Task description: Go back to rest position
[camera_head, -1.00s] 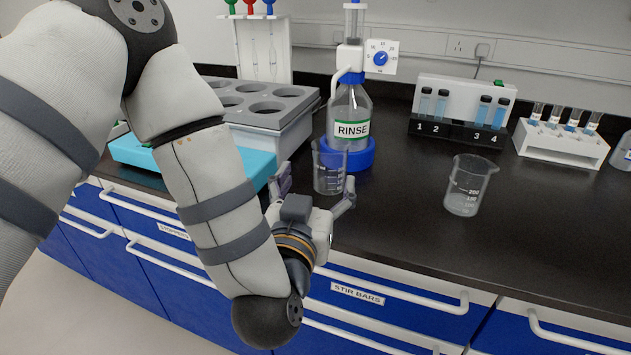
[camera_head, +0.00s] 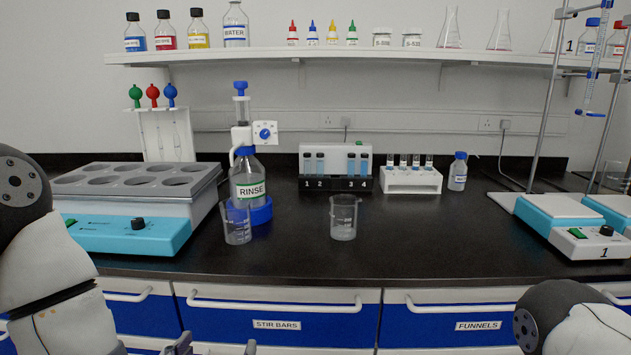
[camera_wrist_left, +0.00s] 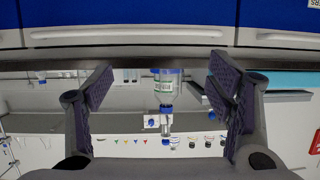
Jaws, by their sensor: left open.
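My left gripper (camera_head: 215,347) shows only as its fingertips at the bottom edge of the head view, low in front of the blue drawers. Its jaws are open and empty. In the left wrist view, which looks upside down, the two padded fingers (camera_wrist_left: 160,88) stand wide apart with nothing between them. My left arm comes in at the left edge; most of its wrist is out of the picture. My right arm shows in part at the bottom right, and its gripper is out of view.
A glass beaker (camera_head: 237,222) stands by the rinse bottle (camera_head: 248,180); another beaker (camera_head: 343,218) stands mid-counter. A turquoise heating bath (camera_head: 120,236) is at left, a stirrer (camera_head: 590,242) at right. Drawer handles (camera_head: 275,305) run below the counter edge. The counter front between is clear.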

